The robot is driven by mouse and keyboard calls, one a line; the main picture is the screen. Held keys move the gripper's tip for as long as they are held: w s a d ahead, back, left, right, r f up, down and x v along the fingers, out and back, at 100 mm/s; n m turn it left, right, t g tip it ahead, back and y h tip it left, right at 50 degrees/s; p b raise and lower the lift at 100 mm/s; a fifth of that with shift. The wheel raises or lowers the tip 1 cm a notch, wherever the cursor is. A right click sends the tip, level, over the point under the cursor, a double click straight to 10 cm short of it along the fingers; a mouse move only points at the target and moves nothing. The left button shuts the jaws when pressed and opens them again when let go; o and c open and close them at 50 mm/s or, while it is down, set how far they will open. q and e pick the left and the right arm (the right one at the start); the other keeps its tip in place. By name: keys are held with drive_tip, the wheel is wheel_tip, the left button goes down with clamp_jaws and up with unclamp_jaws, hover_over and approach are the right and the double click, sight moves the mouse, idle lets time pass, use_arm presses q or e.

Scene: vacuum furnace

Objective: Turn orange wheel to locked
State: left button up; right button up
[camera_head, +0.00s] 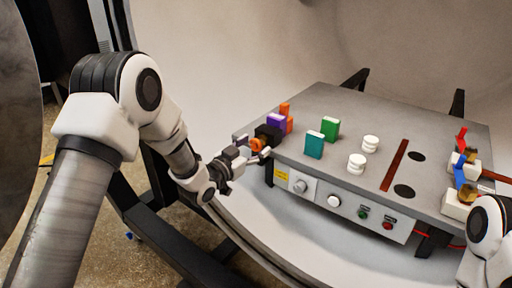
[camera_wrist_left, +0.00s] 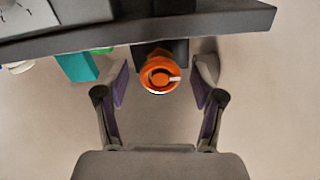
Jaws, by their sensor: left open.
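The orange wheel (camera_head: 257,144) sits on a dark mount at the left edge of the grey bench. In the left wrist view the orange wheel (camera_wrist_left: 159,74) faces me, with a pale mark at its right side. My left gripper (camera_head: 253,149) is open, with its fingers on either side of the wheel. In the wrist view a gap shows between the wheel and each finger of my left gripper (camera_wrist_left: 163,82).
Purple (camera_head: 275,122), green (camera_head: 330,128) and teal (camera_head: 314,144) blocks stand on the bench (camera_head: 340,102) near the wheel. White round stacks (camera_head: 357,163), a dark red slot (camera_head: 394,165) and dark holes lie further right. A control panel (camera_head: 340,204) with knobs runs along the front.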

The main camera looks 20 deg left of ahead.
use_arm(q)
drive_tip(key=shift+w+d, duration=0.1)
drive_tip(key=shift+w, duration=0.35)
drive_tip(key=c, duration=1.2)
drive_tip(key=shift+o, duration=0.2)
